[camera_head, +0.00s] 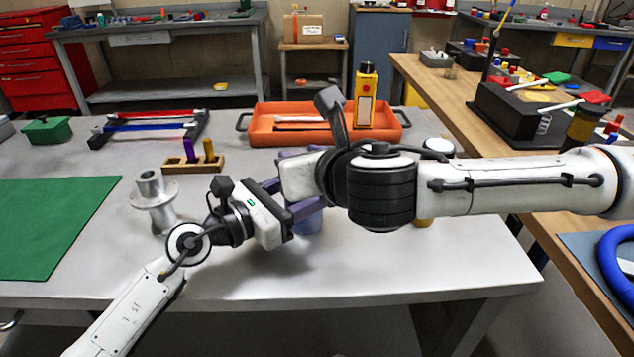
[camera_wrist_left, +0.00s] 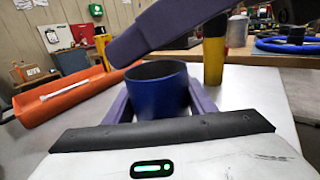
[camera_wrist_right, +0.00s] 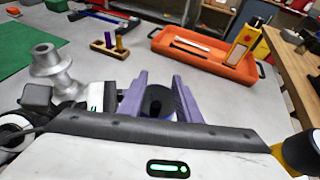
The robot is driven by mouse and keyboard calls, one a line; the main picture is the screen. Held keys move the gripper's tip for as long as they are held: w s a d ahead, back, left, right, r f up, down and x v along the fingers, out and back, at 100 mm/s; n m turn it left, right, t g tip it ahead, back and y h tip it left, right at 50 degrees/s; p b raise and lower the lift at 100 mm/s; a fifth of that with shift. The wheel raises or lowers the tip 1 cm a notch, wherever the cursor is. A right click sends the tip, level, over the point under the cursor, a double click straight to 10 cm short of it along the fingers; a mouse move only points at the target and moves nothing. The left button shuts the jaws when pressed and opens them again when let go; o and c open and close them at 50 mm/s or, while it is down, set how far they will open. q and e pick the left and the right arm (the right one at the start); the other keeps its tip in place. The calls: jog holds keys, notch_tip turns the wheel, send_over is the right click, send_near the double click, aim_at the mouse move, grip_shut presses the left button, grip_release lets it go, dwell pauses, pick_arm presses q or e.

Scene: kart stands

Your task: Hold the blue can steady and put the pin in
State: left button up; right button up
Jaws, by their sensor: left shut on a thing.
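The blue can (camera_wrist_left: 160,95) stands upright and open at the top. It sits between the two purple fingers of my left gripper (camera_wrist_left: 158,100), which is shut on it. In the head view the can (camera_head: 309,222) is mostly hidden behind the grippers. My right gripper (camera_wrist_right: 160,82) is over the can with its fingers apart, one on each side of the can's opening in the right wrist view. A dark shape shows inside the opening, and I cannot tell whether it is a pin. A purple pin (camera_head: 188,150) and a yellow pin (camera_head: 209,150) stand in a wooden rack (camera_head: 193,166).
A grey metal spool (camera_head: 153,197) stands left of my left gripper. An orange tray (camera_head: 270,132) with a yellow box (camera_head: 365,98) lies behind the grippers. A green mat (camera_head: 55,225) covers the table's left side. The table front is clear.

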jog(key=shift+s, duration=0.1)
jog(key=v, duration=1.2)
pick_arm(q)
jog(key=o, duration=1.1)
jog(key=shift+o, duration=0.2)
